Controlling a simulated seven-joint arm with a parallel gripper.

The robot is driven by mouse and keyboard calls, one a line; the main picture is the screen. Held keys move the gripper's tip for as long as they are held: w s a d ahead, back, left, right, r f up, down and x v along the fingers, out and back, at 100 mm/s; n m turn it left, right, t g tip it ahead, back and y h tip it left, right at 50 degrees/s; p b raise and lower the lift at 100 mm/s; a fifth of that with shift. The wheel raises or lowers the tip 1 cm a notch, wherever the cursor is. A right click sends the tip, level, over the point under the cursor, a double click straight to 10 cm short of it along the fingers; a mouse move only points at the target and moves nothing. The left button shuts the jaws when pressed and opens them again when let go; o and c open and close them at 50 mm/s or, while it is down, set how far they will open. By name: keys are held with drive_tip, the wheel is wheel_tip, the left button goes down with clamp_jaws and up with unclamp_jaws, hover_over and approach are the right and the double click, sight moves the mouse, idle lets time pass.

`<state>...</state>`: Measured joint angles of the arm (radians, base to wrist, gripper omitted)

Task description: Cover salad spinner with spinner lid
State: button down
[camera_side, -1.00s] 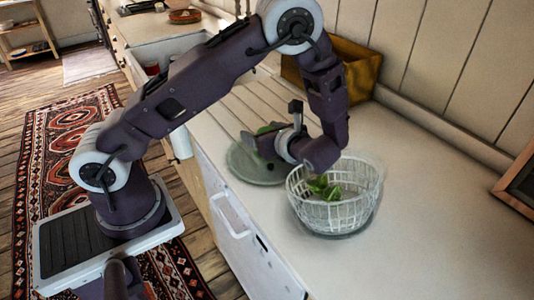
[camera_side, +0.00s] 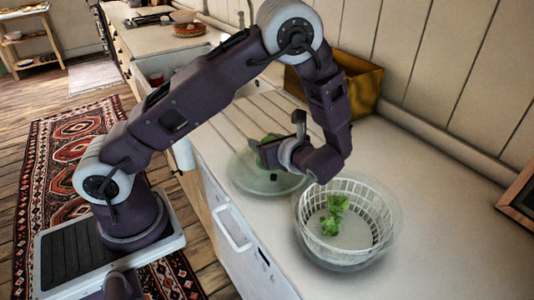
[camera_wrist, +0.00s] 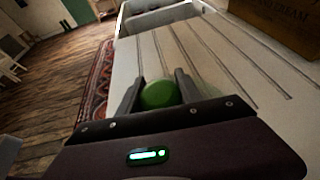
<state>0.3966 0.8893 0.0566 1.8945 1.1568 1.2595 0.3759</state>
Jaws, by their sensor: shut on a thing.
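The salad spinner (camera_side: 376,205) is a white slotted basket in a clear bowl on the counter, with green leaves (camera_side: 335,214) inside. Its top is open. The spinner lid (camera_side: 262,183), a clear pale-green disc with a green knob (camera_wrist: 158,94), is just left of the spinner in the side view. My gripper (camera_side: 277,143) is over the lid, its fingers shut on the knob. The wrist view shows the green knob between both fingers (camera_wrist: 157,90). I cannot tell whether the lid touches the counter. The wrist view does not show the spinner.
A wooden box (camera_side: 352,82) stands at the back against the panelled wall. A wooden frame (camera_side: 518,207) leans at the right edge. A grooved draining area and sink lie behind the lid. The counter right of the spinner is clear.

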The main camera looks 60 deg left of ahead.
wheel_tip(320, 180, up, 21)
drive_tip(key=w+d+m+t+h, duration=0.15)
drive_tip(key=d+m+t, duration=0.35)
drive_tip(key=d, duration=2)
wheel_tip(320, 180, down, 11)
drive_tip(key=shift+d, duration=0.15)
drive_tip(key=shift+f, duration=0.4)
